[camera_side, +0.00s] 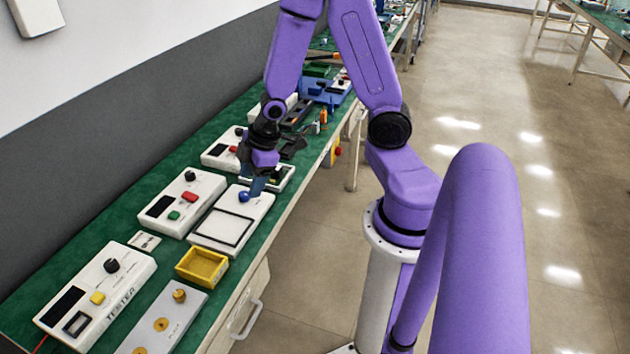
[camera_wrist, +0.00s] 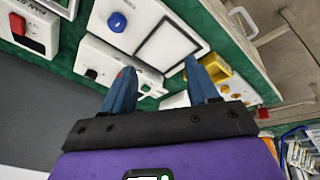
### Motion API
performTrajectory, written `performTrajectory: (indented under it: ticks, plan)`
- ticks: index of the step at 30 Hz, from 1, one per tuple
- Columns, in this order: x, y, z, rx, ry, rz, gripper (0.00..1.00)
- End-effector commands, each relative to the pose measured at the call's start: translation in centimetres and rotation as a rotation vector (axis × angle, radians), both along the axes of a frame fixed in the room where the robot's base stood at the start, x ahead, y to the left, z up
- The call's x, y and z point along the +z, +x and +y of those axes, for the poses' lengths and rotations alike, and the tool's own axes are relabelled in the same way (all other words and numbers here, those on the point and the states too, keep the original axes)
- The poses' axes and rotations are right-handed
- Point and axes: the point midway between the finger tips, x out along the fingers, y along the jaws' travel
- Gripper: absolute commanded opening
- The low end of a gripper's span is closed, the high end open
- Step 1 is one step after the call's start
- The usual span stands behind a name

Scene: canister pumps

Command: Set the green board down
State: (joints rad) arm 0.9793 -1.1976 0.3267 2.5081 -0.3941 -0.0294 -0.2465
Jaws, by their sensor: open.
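My gripper (camera_side: 257,188) is low over the green bench, close to the far end of a white station with a blue knob. In the wrist view its two blue fingers (camera_wrist: 160,72) stand wide apart, with nothing between them. A small white tray (camera_side: 289,183) lies just behind the gripper in the side view, partly hidden by it. Something dark and greenish shows inside the tray, but I cannot tell surely that it is the green board. No green board is clear in the wrist view.
The blue-knob station (camera_side: 247,218) has a black-outlined square. A white box with red and green buttons (camera_side: 180,202) stands left of it. A yellow bin (camera_side: 202,266) and the TESTER box (camera_side: 97,294) are nearer the camera. The bench edge drops off on the right.

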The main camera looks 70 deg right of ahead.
Motion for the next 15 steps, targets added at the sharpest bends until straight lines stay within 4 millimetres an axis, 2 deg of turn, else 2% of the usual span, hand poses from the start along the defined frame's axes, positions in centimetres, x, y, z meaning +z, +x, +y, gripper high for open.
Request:
performTrajectory:
  ticks: [1,3,5,9,15]
  plan:
    - [1.5,-0.7,1.9,0.027,-0.012,0.005,0.59]
    - [3.0,-2.3,4.0,0.047,-0.028,0.033,0.59]
    - [4.4,-4.0,5.6,0.065,-0.038,0.057,0.59]
    - [7.3,-8.8,8.6,0.115,-0.053,0.125,0.59]
    - [10.6,-15.7,10.2,0.193,-0.073,0.231,0.59]
